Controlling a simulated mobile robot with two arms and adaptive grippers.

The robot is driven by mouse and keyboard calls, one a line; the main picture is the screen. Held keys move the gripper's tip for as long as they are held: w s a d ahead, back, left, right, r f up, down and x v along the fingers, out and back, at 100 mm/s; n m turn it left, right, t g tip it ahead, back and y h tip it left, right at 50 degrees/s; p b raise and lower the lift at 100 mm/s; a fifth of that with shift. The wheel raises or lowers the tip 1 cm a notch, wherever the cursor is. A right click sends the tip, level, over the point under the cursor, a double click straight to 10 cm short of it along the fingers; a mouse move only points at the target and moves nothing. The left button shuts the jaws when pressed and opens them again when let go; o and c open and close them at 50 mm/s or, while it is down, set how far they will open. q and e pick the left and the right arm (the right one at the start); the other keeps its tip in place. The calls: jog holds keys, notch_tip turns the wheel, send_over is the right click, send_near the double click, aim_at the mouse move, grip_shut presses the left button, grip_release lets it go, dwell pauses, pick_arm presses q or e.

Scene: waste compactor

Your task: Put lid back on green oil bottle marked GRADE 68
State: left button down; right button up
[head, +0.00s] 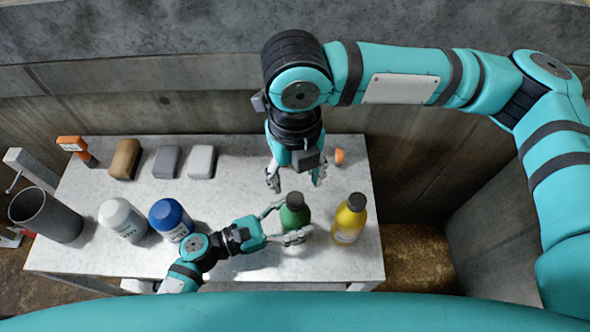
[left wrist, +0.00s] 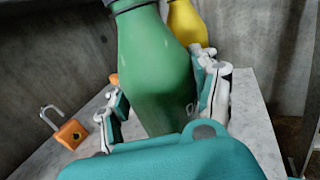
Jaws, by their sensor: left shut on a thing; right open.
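The green bottle (head: 296,214) stands near the front right of the table, with a dark top (head: 295,200). I cannot tell if that top is a seated lid. My left gripper (head: 291,223) is shut around the bottle's body, a finger on each side. In the left wrist view the green bottle (left wrist: 158,70) fills the space between the fingers, its top mostly cut off. Its GRADE marking is not readable. My right gripper (head: 296,183) is open, pointing down, just behind and above the bottle's top. No separate lid is clearly visible.
A yellow bottle (head: 349,221) stands close right of the green one. Blue (head: 170,220) and white (head: 122,220) bottles stand left. Several blocks (head: 166,161) and an orange-headed tool (head: 74,146) line the back. An orange padlock (left wrist: 70,130) lies on the table.

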aim_at(295, 199)
notch_tip(295, 199, down, 8)
jog(key=shift+r, duration=0.1)
dwell(0.4)
